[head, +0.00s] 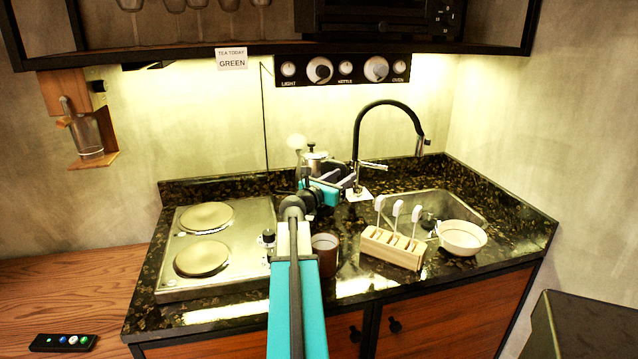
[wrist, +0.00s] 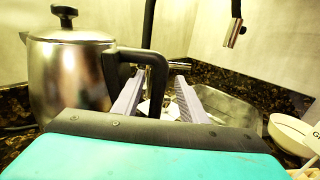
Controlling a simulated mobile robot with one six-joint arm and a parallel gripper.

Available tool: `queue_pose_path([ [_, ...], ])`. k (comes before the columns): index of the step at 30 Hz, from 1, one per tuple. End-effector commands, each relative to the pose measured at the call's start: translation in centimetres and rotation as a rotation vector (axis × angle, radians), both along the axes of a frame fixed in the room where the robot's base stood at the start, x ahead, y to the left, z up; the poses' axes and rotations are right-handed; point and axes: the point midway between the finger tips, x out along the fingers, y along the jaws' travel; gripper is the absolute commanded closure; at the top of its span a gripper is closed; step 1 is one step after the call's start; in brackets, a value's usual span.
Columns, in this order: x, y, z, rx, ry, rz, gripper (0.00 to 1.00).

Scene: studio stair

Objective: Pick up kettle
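The kettle (head: 315,162) is a shiny metal pot with a black lid knob and a black handle. It stands at the back of the counter, partly hidden by my arm in the head view. In the wrist view the kettle (wrist: 72,80) fills the left side, with its handle (wrist: 157,80) pointing right. My gripper (wrist: 160,76) is open, its two grey fingers apart, and the handle's upright part shows between them. I cannot tell whether either finger touches it. In the head view my gripper (head: 338,178) is right beside the kettle.
A black tap (head: 388,104) and sink (head: 440,205) lie to the right. A wooden rack (head: 393,248) with white-topped utensils, a white bowl (head: 462,238) and a brown mug (head: 325,255) stand near the front. A two-plate hob (head: 240,220) is on the left. The shelf (head: 170,55) hangs above.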

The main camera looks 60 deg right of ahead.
Motion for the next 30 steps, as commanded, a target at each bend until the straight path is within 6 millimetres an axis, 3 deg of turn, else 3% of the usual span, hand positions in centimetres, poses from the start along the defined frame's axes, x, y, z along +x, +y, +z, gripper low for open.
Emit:
queue_pose_path([
  [18, -0.8, -4.8, -0.2, 0.000, 0.001, 0.000, 0.61],
  [30, -0.9, -5.0, -0.3, 0.000, 0.000, 0.001, 0.61],
])
